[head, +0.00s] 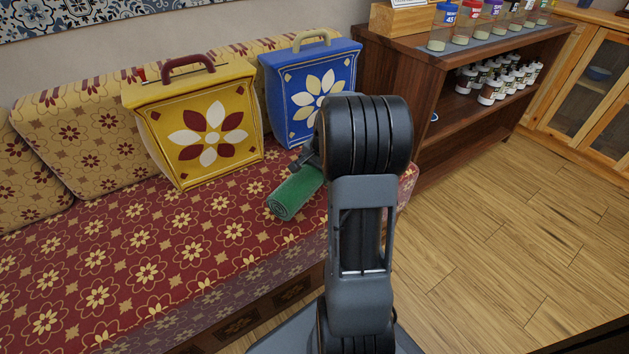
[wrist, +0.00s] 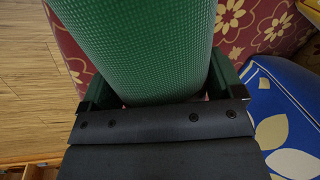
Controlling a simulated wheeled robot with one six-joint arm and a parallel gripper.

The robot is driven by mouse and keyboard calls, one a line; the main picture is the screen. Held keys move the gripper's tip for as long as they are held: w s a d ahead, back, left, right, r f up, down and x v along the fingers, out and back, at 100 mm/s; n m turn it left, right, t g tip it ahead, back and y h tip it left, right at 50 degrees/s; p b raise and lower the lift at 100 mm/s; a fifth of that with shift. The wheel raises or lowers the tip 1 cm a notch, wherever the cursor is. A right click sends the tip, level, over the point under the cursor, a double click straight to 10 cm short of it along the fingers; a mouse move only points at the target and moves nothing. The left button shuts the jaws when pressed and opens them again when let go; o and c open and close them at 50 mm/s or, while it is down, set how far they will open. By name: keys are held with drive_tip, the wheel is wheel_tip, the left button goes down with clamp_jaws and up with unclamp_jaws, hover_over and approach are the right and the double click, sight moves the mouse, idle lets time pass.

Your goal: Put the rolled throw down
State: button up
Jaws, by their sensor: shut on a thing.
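The rolled throw is a green textured roll (head: 296,193), seen in the head view at the right part of the red floral seat (head: 130,262). My gripper (head: 313,160) is at its far end, partly hidden behind my arm. In the wrist view the green roll (wrist: 140,45) fills the upper middle, between the two fingers of my gripper (wrist: 155,88), which is shut on it. The roll lies level or nearly so, close over the seat; I cannot tell whether it touches the cushion.
A yellow flowered box (head: 195,125) and a blue flowered box (head: 312,90) with handles stand on the seat behind the roll. A dark wooden shelf (head: 440,110) with jars stands at right. The seat's left front is clear. The wooden floor (head: 480,250) is open.

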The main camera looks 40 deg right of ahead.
drive_tip(key=shift+w+f, duration=0.2)
drive_tip(key=shift+d+b+x, duration=0.1)
drive_tip(key=shift+b+x, duration=0.35)
drive_tip(key=shift+x, duration=0.45)
drive_tip(key=shift+d+b+x, duration=0.15)
drive_tip(key=shift+b+x, duration=0.25)
drive_tip(key=shift+x, duration=0.5)
drive_tip(key=shift+s+f, duration=0.1)
drive_tip(key=shift+f, duration=0.15)
drive_tip(key=o, duration=1.1)
drive_tip(key=shift+c, duration=0.2)
drive_tip(key=shift+r, duration=0.1)
